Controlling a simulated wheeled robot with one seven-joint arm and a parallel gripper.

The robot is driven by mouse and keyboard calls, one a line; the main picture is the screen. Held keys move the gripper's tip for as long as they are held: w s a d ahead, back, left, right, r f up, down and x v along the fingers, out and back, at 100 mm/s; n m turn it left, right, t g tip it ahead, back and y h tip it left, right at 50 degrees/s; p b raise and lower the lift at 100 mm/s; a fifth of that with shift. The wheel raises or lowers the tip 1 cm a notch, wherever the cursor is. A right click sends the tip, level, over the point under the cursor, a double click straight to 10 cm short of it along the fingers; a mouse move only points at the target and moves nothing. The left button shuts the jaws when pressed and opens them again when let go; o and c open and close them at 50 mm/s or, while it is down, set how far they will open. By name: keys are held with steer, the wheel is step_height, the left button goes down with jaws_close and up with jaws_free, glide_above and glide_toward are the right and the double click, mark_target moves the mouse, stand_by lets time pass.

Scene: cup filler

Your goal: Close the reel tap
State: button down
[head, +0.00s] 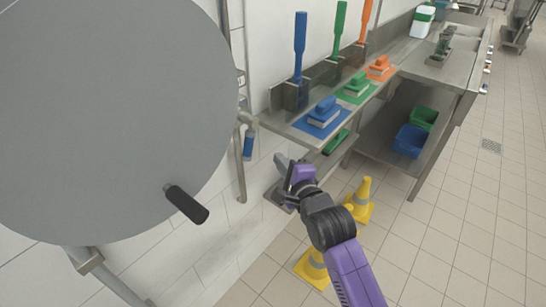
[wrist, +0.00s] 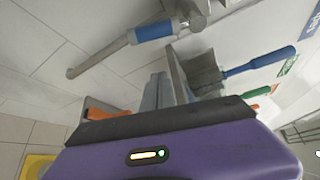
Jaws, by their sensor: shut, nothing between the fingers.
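The grey hose reel disc (head: 110,95) fills the left of the head view, with a black crank handle (head: 187,204). Beside its right edge, a metal pipe with a fitting (head: 243,118) runs down the wall. A blue-sleeved metal handle (head: 249,145) hangs from it and looks like the tap lever. In the wrist view the blue sleeve (wrist: 153,32) shows above my fingers, its lever joined to a metal fitting (wrist: 191,12). My gripper (head: 283,170) is shut and empty, below and right of the handle in the head view. It appears apart from the handle; its fingers (wrist: 167,76) show in the wrist view.
A steel shelf (head: 296,125) with blue, green and orange brushes is to the right of the tap. Yellow cones (head: 361,200) stand on the floor beneath my arm. A steel table (head: 440,75) with blue and green bins underneath stands farther right. Tiled floor is free at right.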

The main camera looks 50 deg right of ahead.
mark_target(248, 146)
steer(key=w+p, duration=0.1)
steer(key=w, duration=0.6)
steer(key=shift+w, duration=0.4)
steer(key=shift+w+a, duration=0.1)
steer(key=shift+a, duration=0.05)
